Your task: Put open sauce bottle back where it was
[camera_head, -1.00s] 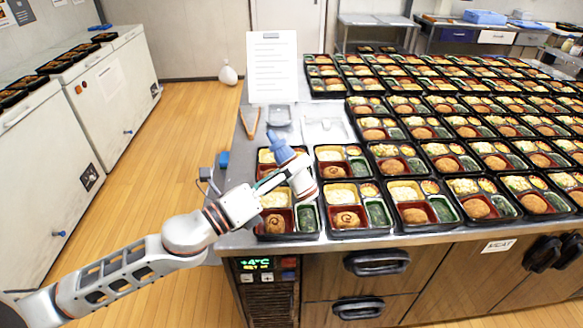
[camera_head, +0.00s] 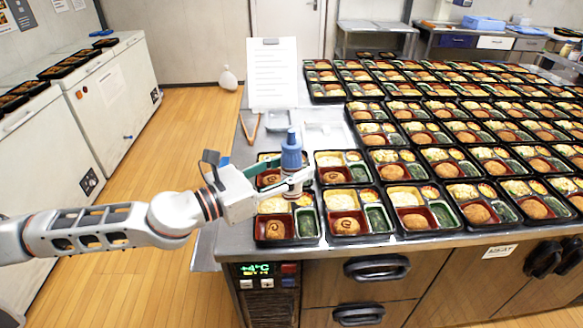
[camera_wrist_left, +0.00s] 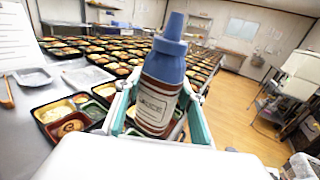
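The sauce bottle (camera_head: 291,154) has a blue nozzle top, a brown body and a white label. It stands upright over the front left bento trays. My left gripper (camera_head: 290,180) is shut around its body. In the left wrist view the bottle (camera_wrist_left: 158,95) sits between the two green-padded fingers, tip upward. The front left bento (camera_head: 287,241) and the one to its right (camera_head: 345,237) have dark sauce swirls on their patties. The bottle and gripper hide part of the bento behind. My right gripper is not in view.
Rows of filled bentos cover the steel counter (camera_head: 229,236). Behind the left bentos are a small grey tray (camera_head: 278,121), a clear shallow tray (camera_head: 325,134), brown tongs (camera_head: 250,126) and a standing paper sheet (camera_head: 273,75). The counter's left strip is mostly clear.

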